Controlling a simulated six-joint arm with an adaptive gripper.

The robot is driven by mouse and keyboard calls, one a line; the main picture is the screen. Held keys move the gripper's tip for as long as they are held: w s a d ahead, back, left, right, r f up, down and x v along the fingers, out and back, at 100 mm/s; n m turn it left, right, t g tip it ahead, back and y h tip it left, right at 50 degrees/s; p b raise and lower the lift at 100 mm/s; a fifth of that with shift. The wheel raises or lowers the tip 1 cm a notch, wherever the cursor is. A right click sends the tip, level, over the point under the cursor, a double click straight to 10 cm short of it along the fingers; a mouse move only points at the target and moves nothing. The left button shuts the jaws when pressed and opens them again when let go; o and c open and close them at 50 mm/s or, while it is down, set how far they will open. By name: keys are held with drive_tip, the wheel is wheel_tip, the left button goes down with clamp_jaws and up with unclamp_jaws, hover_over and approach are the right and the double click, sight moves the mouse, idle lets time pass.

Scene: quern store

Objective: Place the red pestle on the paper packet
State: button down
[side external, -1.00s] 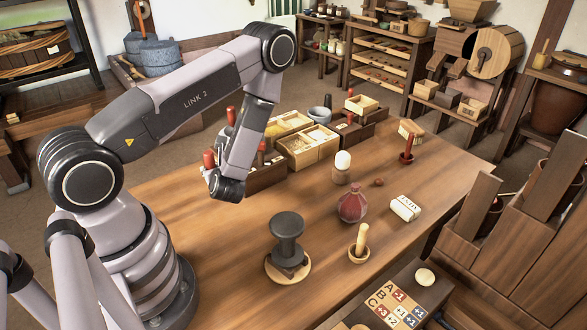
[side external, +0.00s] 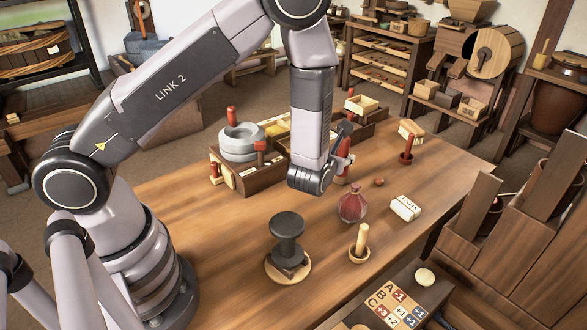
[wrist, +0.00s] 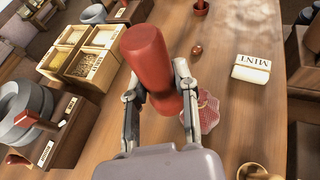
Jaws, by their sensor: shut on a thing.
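The red pestle (wrist: 148,62) is held between the fingers of my gripper (wrist: 157,84) in the wrist view, with its thick rounded end toward the camera. In the side external view my gripper (side external: 343,158) is above the table, and only part of the pestle (side external: 343,174) shows behind the wrist. The paper packet (side external: 405,208) is a white block lying on the table, to the right of my gripper. The packet also shows in the wrist view (wrist: 252,74), marked MINT, apart from the pestle.
A dark red pouch (side external: 353,204) stands between my gripper and the packet. A small reddish-brown ball (side external: 379,182) lies nearby. A black stamp-like block (side external: 287,238) and a small mortar with a pale pestle (side external: 361,244) stand nearer. Compartment trays (side external: 262,178) are behind, left.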

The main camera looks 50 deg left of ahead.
drive_tip(key=w+d+r+m+h, duration=0.2)
drive_tip(key=d+h, duration=0.1)
drive_tip(key=d, duration=0.4)
hover_over(406, 205)
drive_tip(key=shift+t, duration=0.4)
drive_tip(key=f, duration=0.8)
drive_tip(key=shift+s+a+f, duration=0.15)
drive_tip(key=shift+s+f, duration=0.15)
drive_tip(key=shift+f, duration=0.1)
drive_tip(key=shift+w+f, duration=0.35)
drive_tip(key=shift+f, duration=1.65)
drive_tip(key=shift+f, duration=0.15)
drive_tip(key=c, duration=0.9)
unclamp_jaws()
drive_tip(key=shift+o, duration=0.2)
